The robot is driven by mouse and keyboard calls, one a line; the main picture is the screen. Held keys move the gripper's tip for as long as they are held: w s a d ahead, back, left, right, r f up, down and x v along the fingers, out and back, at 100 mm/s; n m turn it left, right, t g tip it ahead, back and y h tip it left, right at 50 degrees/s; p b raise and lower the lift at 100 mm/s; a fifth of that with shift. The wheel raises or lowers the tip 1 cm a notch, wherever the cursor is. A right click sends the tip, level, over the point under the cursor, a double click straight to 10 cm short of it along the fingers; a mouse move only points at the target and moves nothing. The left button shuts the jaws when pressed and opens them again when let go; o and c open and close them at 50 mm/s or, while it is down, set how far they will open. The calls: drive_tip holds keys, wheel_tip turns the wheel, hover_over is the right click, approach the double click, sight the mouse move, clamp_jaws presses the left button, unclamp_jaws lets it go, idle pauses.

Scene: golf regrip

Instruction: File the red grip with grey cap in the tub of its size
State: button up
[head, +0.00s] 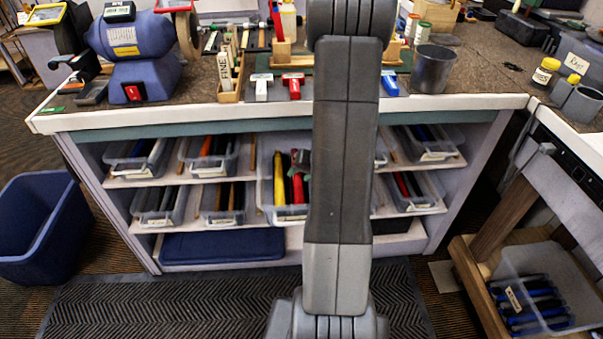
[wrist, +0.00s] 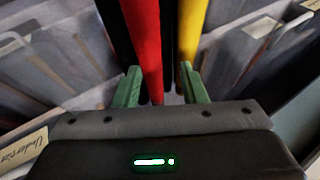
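A red grip (wrist: 147,45) stands out in the wrist view, running between my gripper's two green fingers, beside black grips and a yellow grip (wrist: 190,35). In the head view the red grip (head: 297,188) lies by the yellow one in a clear tub (head: 290,213) at the middle shelf, pulled forward. My gripper (wrist: 160,88) is open, its fingers apart with gaps around the grips; in the head view it is mostly hidden behind my arm. No grey cap can be made out. A label reading "Undersize" (wrist: 22,148) shows at lower left of the wrist view.
Several other clear tubs of grips stand on the shelves, including left (head: 155,205) and right (head: 412,200). The bench edge (head: 200,115) overhangs them. A blue bin (head: 45,225) stands at left, and a low wooden stand with a tub of blue-black grips (head: 535,300) at right.

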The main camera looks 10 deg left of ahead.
drive_tip(key=p+v, duration=0.1)
drive_tip(key=v, duration=1.2)
drive_tip(key=shift+d+r+p, duration=0.25)
drive_tip(key=shift+r+p, duration=0.05)
drive_tip(key=x, duration=0.6)
drive_tip(key=shift+s+d, duration=0.1)
